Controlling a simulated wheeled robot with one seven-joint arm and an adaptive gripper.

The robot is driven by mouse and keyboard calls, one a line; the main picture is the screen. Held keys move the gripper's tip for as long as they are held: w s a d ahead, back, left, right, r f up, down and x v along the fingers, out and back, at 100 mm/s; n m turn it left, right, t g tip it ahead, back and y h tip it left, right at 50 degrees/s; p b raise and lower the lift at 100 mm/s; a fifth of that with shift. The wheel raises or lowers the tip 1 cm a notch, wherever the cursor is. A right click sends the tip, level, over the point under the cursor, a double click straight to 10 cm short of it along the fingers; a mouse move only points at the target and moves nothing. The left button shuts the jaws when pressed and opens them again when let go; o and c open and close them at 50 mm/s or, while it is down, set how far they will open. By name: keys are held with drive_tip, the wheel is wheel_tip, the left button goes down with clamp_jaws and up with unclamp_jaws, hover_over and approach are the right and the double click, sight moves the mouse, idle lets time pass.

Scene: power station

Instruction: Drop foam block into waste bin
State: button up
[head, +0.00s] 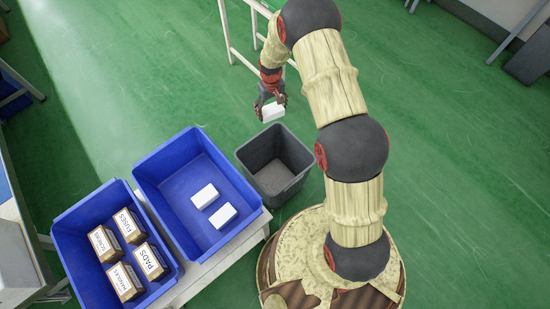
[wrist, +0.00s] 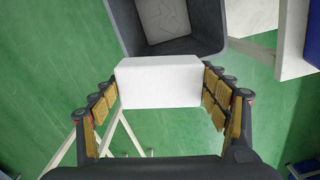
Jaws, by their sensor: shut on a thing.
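A white foam block (wrist: 159,82) is held between the two padded fingers of my gripper (wrist: 160,92) in the wrist view. In the head view my gripper (head: 270,103) points down with the white block (head: 272,112) at its tip. The grey waste bin (head: 293,188) stands on the floor, just below the block in the picture. The bin (wrist: 214,42) also shows beyond the block at the top of the wrist view. The block appears above and outside the bin's far rim. The part of the bin's interior that I see looks empty.
A blue crate (head: 159,186) with two white blocks (head: 214,205) stands on a bench left of the bin. Another blue crate (head: 67,228) holds several labelled brown boxes. A white frame (head: 228,35) stands behind my gripper. Green floor is open to the right.

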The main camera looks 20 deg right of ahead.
drive_tip(key=shift+s+d+f+n+b, duration=0.35)
drive_tip(key=shift+s+f+b, duration=1.35)
drive_tip(key=shift+f, duration=8.2)
drive_tip(key=shift+s+d+f+n+b, duration=0.45)
drive_tip(key=shift+f+b, duration=2.2)
drive_tip(key=shift+f, duration=7.2)
drive_tip(key=shift+s+f+n+b, duration=0.6)
drive_tip(key=shift+s+f+b, duration=1.2)
drive_tip(key=shift+f, duration=8.1)
drive_tip(key=shift+w+f+b, duration=0.35)
drive_tip(key=shift+f+b, duration=0.05)
drive_tip(key=shift+f, duration=0.2)
drive_tip(key=o, duration=0.8)
wheel_tip(320, 180, up, 13)
drive_tip(key=p, duration=0.5)
